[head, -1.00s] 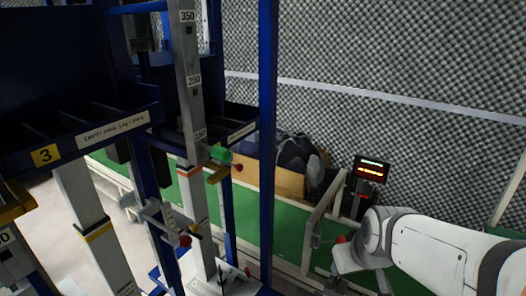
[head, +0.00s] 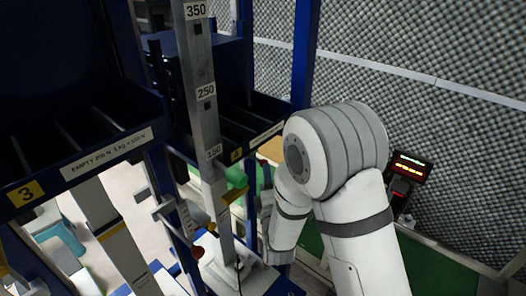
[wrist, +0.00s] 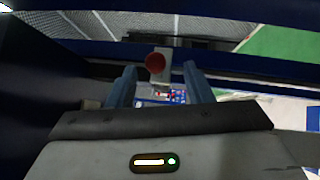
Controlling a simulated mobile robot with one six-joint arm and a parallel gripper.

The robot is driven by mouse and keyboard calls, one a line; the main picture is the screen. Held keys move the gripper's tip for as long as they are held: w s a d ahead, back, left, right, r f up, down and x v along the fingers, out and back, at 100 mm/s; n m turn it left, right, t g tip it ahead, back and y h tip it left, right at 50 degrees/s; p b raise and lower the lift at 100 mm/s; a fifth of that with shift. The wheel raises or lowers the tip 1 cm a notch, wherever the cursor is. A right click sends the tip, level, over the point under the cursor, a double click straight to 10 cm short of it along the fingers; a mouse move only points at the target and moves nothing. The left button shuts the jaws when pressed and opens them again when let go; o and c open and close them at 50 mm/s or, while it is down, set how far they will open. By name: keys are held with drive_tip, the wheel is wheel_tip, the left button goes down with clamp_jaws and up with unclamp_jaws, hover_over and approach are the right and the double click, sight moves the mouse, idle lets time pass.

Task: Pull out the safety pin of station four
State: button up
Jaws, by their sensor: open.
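Station four is a grey post (head: 205,90) marked 350, 250 and 150 beside a blue rack with a yellow "4" label (head: 236,155). A green part (head: 236,178) and a yellow piece sit on the post below the 150 mark. A red round knob (wrist: 155,63) on a pale plate shows in the wrist view, ahead of and between my fingers. I take it for the pin's end; the shaft is not visible. My gripper (wrist: 161,86) is open, with its two blue fingers apart and nothing between their tips. In the head view my arm hides the gripper.
Station three's rack (head: 70,150) stands at the left. A lower lever with a red ball (head: 197,252) sticks out near the post's foot. A blue upright (head: 304,60) stands close behind my arm. A lit display (head: 411,165) is at the right.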

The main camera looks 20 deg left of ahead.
sight(263, 159)
drive_tip(key=shift+n, duration=0.4)
drive_tip(key=p+x, duration=0.1)
drive_tip(key=x, duration=0.4)
drive_tip(key=p+x, duration=0.1)
drive_tip(key=x, duration=0.1)
drive_tip(key=shift+w+a+r+p, duration=0.15)
drive_tip(key=shift+a+r+p, duration=0.2)
drive_tip(key=shift+a, duration=0.1)
clamp_jaws()
drive_tip(key=shift+f, duration=0.1)
